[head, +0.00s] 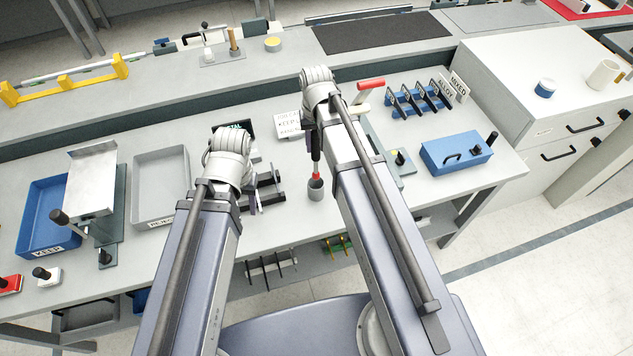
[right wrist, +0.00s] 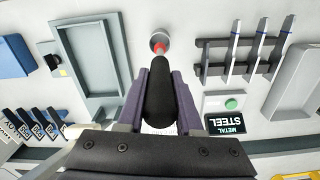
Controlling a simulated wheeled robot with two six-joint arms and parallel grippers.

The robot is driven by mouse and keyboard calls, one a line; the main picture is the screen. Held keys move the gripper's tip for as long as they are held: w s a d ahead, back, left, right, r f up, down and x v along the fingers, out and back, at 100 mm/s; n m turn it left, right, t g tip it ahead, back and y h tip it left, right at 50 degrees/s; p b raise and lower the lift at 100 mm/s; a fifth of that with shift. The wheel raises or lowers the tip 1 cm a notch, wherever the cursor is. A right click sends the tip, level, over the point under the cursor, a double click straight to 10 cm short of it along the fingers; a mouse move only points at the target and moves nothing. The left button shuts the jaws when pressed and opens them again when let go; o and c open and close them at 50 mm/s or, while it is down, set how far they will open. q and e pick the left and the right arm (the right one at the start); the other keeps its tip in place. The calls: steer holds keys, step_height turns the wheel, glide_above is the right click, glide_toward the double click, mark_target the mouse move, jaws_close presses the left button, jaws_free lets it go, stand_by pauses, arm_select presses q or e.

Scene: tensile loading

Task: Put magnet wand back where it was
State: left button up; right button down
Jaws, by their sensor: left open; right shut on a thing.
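The magnet wand (right wrist: 160,98) has a black handle and a red section towards its end; it also shows in the head view (head: 316,160). My right gripper (head: 312,143) is shut on the black handle and holds the wand upright, end down. A small grey cylindrical holder (head: 316,191) stands on the bench directly under the wand, and shows at the top of the right wrist view (right wrist: 159,39). The wand's lower end is at the holder's mouth; I cannot tell how far inside it is. My left gripper (head: 253,203) is open and empty, left of the holder.
A dark rack (head: 268,187) with upright pieces stands just left of the holder. A grey tray (head: 161,188) and a blue KEEP tray (head: 45,215) lie further left. A blue box (head: 456,154) and a rack of dark pieces (head: 415,103) are at right. Bench around the holder's front is clear.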

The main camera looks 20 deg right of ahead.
mark_target(316, 165)
steer(key=shift+w+f+b, duration=0.1)
steer(key=shift+f+b, duration=4.75)
steer(key=shift+f, duration=0.25)
steer(key=shift+r, duration=0.1)
steer(key=c, duration=0.6)
jaws_free()
